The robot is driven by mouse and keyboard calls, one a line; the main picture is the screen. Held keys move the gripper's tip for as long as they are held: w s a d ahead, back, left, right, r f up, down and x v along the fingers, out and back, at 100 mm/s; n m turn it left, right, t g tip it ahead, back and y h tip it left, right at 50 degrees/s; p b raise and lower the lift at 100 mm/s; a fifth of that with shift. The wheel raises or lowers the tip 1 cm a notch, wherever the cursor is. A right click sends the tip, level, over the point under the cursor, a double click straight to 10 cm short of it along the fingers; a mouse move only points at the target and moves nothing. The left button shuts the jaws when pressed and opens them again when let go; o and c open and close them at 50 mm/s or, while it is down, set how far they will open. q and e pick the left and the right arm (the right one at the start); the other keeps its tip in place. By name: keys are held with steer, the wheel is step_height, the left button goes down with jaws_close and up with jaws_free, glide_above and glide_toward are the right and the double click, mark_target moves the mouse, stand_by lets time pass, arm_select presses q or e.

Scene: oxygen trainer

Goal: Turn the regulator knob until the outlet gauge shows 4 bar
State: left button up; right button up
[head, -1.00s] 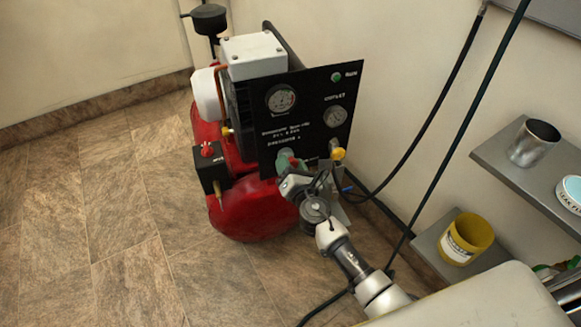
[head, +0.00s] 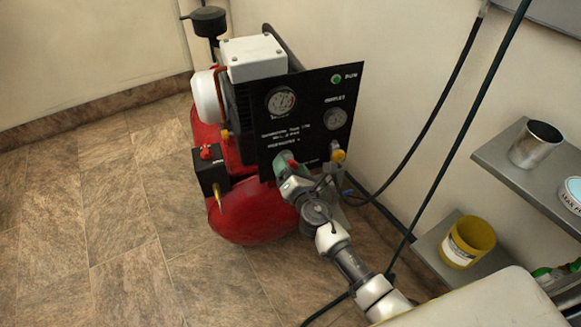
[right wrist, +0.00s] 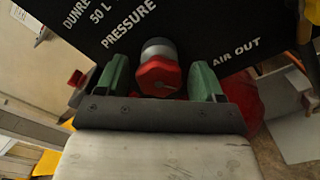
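The red regulator knob (right wrist: 158,76) sits on a grey collar on the black panel, under the word PRESSURE in the right wrist view. My right gripper (right wrist: 160,82) is open, with one green finger on each side of the knob and a narrow gap showing at both sides. In the head view my right gripper (head: 288,163) is at the panel's lower edge and mostly hides the knob. The outlet gauge (head: 335,118) is on the panel's right side; its needle is too small to read. My left gripper is not in view.
A larger gauge (head: 280,101) and a green RUN light (head: 336,79) are on the panel. A yellow fitting (head: 338,156) sits right of my gripper. The red tank (head: 250,212) is below. Dark hoses hang at right near shelves with a steel cup (head: 536,143) and yellow tub (head: 468,241).

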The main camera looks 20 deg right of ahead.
steer(key=s, duration=1)
steer(key=shift+s+d, duration=0.15)
steer(key=shift+s, duration=0.25)
